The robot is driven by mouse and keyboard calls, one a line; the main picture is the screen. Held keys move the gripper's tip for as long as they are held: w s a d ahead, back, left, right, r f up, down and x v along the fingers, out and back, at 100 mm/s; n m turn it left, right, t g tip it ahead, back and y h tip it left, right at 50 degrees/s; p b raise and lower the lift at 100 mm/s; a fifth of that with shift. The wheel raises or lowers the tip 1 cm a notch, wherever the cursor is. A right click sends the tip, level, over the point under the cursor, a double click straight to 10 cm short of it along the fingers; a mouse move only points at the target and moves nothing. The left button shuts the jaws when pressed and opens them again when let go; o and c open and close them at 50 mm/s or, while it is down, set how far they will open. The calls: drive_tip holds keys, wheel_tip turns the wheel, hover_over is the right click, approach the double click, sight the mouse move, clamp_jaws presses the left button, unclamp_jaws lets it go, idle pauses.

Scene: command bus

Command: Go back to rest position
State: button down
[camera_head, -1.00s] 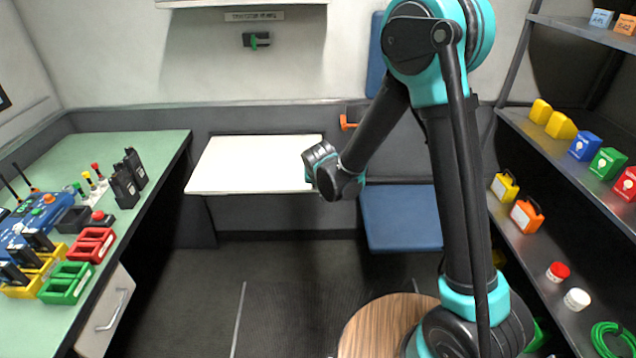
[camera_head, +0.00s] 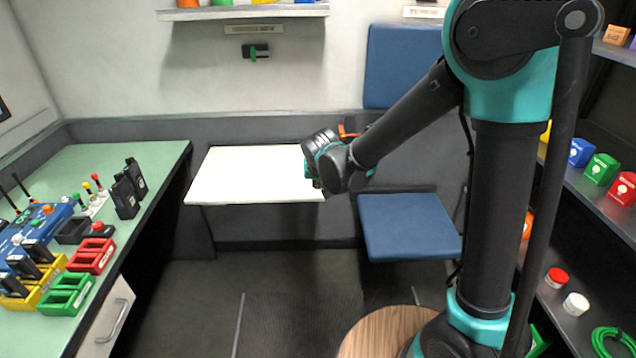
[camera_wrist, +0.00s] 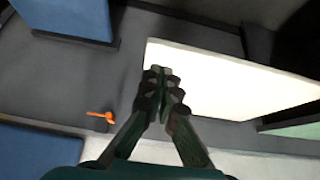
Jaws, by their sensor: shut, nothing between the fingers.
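My gripper shows in the wrist view (camera_wrist: 162,88) with its dark fingers together and nothing between them. In the head view my arm's wrist end hangs in the air in front of the right end of the white table. The fingers are hidden there behind the wrist. My arm rises at the right of the head view and bends down toward the left.
The white table (camera_head: 255,175) stands at the back wall, with a blue seat (camera_head: 408,225) to its right. A green counter (camera_head: 130,160) with radios and bins runs along the left. A shelf (camera_head: 575,187) with coloured boxes stands at right. The middle floor is clear.

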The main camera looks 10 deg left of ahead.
drive_tip(key=s+d+r+m+g+h, duration=0.1)
drive_tip(key=s+d, duration=0.2)
drive_tip(key=d, duration=0.7)
drive_tip(key=s+d+r, duration=0.1)
drive_tip(key=s+d, duration=0.2)
drive_tip(key=d, duration=0.7)
drive_tip(key=s+d+f, duration=0.2)
drive_tip(key=s+d, duration=0.4)
drive_tip(key=d, duration=0.1)
drive_tip(key=s+d+f+m+g, duration=0.1)
drive_tip(key=s+d+f, duration=0.2)
drive_tip(key=s+d, duration=0.4)
drive_tip(key=shift+d+m+h, duration=0.3)
